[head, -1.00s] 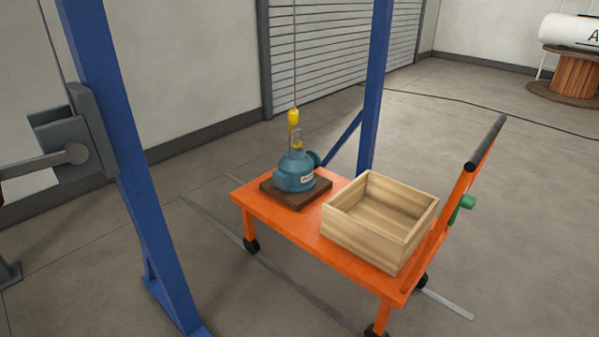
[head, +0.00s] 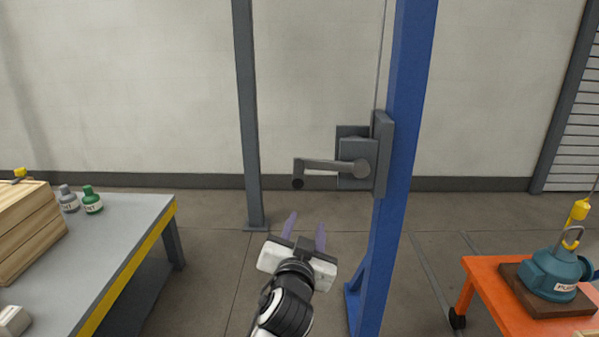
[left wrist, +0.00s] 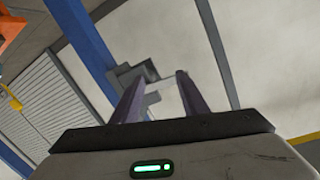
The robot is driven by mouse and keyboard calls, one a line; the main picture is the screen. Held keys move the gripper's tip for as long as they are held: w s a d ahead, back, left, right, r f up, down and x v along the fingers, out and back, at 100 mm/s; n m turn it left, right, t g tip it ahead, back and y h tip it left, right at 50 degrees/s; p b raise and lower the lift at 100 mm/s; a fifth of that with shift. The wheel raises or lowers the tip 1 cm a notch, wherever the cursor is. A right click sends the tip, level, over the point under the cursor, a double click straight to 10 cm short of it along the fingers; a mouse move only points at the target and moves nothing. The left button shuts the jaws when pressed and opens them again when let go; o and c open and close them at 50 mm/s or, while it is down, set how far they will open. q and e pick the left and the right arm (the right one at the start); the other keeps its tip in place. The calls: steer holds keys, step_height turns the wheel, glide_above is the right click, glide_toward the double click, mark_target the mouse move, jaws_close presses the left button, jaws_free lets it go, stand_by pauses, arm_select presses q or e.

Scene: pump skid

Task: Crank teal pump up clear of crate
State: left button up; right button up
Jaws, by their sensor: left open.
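The teal pump (head: 555,274) sits on a dark wooden block on the orange cart at the right of the head view. A yellow hook block (head: 578,211) hangs at the pump's lifting eye; whether it is engaged I cannot tell. The grey winch (head: 366,158) is on the blue post, and its crank arm (head: 325,166) points left with a dark knob (head: 298,183) at its end. My left gripper (head: 304,228) is open and empty, below the knob and apart from it. In the left wrist view the winch (left wrist: 137,74) shows beyond the fingers (left wrist: 152,95).
The orange cart (head: 492,290) stands right of the blue post (head: 402,150). A grey bench (head: 125,225) with a yellow edge, a wooden crate (head: 25,225) and bottles (head: 92,201) is at the left. A grey post (head: 248,120) stands behind.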

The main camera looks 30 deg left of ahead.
arm_select(q)
steer(key=n+y, duration=0.2)
glide_toward(298, 175)
steer(key=shift+w+a+f, duration=0.25)
steer(key=shift+w+f, duration=0.25)
steer(key=shift+w+a+f, duration=0.25)
steer(key=shift+w+f, duration=0.25)
steer(key=shift+w+a+r, duration=0.2)
steer(key=shift+a+r, duration=0.05)
steer(key=p+x, duration=0.1)
steer(key=x, duration=0.8)
steer(key=shift+w+a, duration=0.15)
steer(key=shift+w, duration=0.1)
jaws_close()
